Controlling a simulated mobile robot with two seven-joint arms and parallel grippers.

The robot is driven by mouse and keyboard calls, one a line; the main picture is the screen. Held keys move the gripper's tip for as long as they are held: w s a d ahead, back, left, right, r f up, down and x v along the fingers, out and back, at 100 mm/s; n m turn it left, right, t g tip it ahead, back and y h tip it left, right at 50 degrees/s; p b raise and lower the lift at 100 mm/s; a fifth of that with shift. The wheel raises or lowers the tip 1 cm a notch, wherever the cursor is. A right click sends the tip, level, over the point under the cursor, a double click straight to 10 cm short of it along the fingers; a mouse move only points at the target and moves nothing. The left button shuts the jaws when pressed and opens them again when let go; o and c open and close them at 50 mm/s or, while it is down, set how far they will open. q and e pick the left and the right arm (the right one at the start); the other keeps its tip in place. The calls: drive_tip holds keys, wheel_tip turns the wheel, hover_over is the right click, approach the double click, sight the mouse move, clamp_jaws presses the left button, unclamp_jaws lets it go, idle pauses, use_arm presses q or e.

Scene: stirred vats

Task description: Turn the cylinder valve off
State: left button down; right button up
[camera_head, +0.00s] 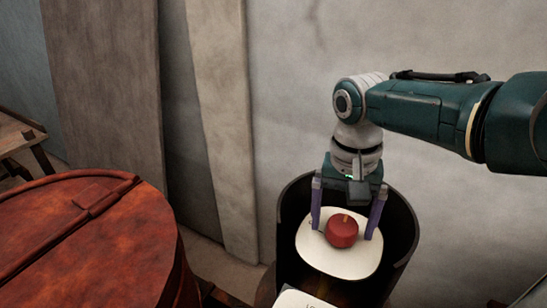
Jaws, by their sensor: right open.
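A red round valve knob (342,231) with a small yellowish mark on top sits on a white plate (312,252), which is set inside a dark, open-topped cylindrical shroud (402,225). My right gripper (344,225) comes down from above with its two purple fingers apart, one at the left and one at the right of the knob. A gap shows between each finger and the knob, so the fingers seem not to touch it. The shroud hides whatever lies below the plate. My left gripper is not in view.
A large rusty-red lidded vat (90,240) stands at the lower left. A pale wall (440,45) rises close behind the shroud, with wooden posts (222,110) at its left. A white card-like object (302,299) shows at the bottom edge. A wooden table (18,135) stands far left.

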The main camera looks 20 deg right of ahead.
sight(341, 222)
drive_tip(key=shift+r, duration=0.45)
wheel_tip(341, 222, up, 8)
drive_tip(key=p, duration=0.2)
drive_tip(key=shift+w+a+p, duration=0.1)
drive_tip(key=shift+w+p, duration=0.05)
drive_tip(key=shift+p, duration=0.15)
drive_tip(key=shift+r, duration=0.5)
